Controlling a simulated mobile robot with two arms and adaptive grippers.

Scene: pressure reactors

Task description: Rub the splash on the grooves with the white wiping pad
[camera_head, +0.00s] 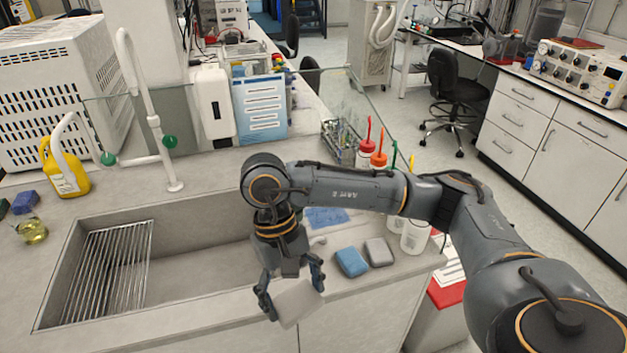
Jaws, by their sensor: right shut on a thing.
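My right gripper (293,297) is shut on a white wiping pad (298,305), a pale, flat block held tilted over the front edge of the sink counter. A ribbed area of parallel metal-looking bars, which may be the grooves (115,270), lies in the left part of the sink. The pad is to the right of these bars and apart from them. I cannot make out a splash; part of the sink and counter is hidden behind my right arm. My left gripper is not in view.
A blue sponge (351,261), a grey pad (379,252) and a blue cloth (327,216) lie on the counter (352,288) right of the sink (190,255). A white faucet (150,120) rises behind it.

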